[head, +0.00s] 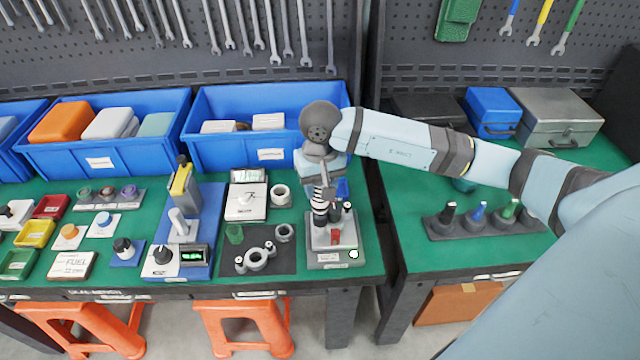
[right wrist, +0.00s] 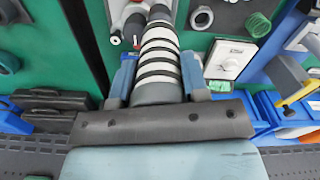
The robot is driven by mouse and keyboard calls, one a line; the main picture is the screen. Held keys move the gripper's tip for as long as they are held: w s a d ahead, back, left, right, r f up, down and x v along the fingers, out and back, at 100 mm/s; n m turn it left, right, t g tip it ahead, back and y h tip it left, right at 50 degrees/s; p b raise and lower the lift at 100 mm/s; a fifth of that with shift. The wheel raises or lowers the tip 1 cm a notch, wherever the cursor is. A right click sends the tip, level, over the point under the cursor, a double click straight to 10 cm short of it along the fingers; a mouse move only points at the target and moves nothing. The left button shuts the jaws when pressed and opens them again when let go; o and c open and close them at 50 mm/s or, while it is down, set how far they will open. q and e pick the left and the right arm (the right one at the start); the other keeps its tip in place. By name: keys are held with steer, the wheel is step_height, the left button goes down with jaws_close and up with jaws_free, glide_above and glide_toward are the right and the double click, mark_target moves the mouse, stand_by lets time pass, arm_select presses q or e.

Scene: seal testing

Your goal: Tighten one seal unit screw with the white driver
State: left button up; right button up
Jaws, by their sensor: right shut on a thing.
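My right gripper (head: 321,190) is shut on a dark driver with white bands (head: 320,208), over the grey stand at the front right of the left bench. In the right wrist view the banded handle (right wrist: 160,58) sits between the two blue-grey fingers of the right gripper (right wrist: 160,80). Its far end is at the top edge, so its tip cannot be seen clearly. The grey stand (head: 332,256) carries red and dark upright parts beside the driver. A grey ring-shaped unit with side lugs (head: 256,259) lies on a black mat. My left gripper is out of view.
A rack with black, blue and green-handled tools (head: 485,222) stands on the right bench. A blue fixture (head: 190,255) with a yellow-topped device is left of the mat. Blue bins (head: 255,150) line the back. A gap separates the benches.

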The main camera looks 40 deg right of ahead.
steer(key=b, duration=0.3)
steer(key=shift+f, duration=0.3)
stand_by(3.9)
steer(key=shift+r, duration=0.15)
steer(key=shift+r+p, duration=0.95)
steer(key=shift+r, duration=1.45)
